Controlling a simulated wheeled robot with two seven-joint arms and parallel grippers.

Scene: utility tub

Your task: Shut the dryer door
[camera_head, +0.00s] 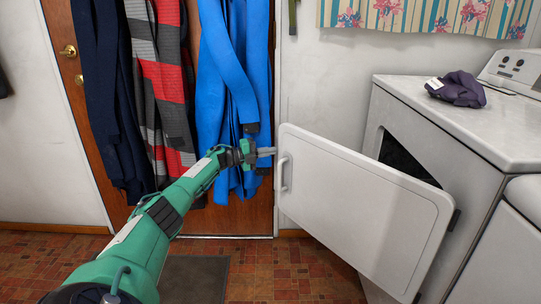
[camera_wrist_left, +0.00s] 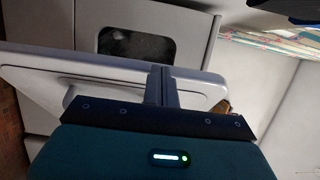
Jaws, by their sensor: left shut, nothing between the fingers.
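The dryer (camera_head: 465,130) stands at the right, a white box with a dark opening (camera_head: 405,158) in its front. Its white door (camera_head: 365,205) stands wide open, swung out to the left from its hinge side at the right. A handle (camera_head: 284,173) is at the door's free left edge. My left gripper (camera_head: 266,152) is shut and empty, its fingertips close to the door's free edge, just above the handle; I cannot tell if they touch. In the left wrist view the shut fingers (camera_wrist_left: 162,86) overlap the door (camera_wrist_left: 95,82), with the dryer opening (camera_wrist_left: 135,43) beyond. My right gripper is out of view.
Dark gloves (camera_head: 457,89) lie on the dryer top. A second white appliance (camera_head: 510,240) stands at the right front. Clothes (camera_head: 235,80) hang on a wooden door behind my left gripper. A dark mat (camera_head: 195,280) lies on the tiled floor.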

